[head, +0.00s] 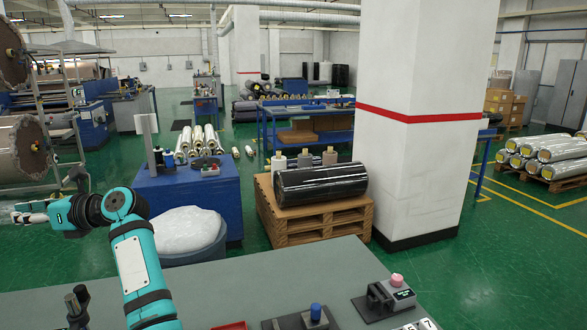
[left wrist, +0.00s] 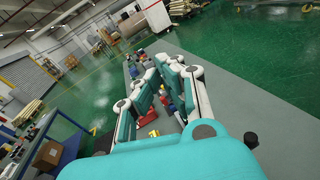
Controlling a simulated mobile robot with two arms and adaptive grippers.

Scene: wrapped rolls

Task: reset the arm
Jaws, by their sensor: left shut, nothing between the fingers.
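My left arm (head: 135,255) is teal with black joints and rises over the grey table (head: 235,285) in the head view. It bends to the left at the elbow. My left gripper (head: 18,215) is at the far left edge of the head view, above the green floor and away from the table. The left wrist view shows its white and teal finger links (left wrist: 170,78) close up, shut and empty. My right gripper is not in view.
A blue cabinet (head: 190,190) and a tub with a white wrapped bundle (head: 188,230) stand beyond the table. A black wrapped roll (head: 320,184) lies on stacked pallets (head: 315,222) beside a white pillar (head: 420,160).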

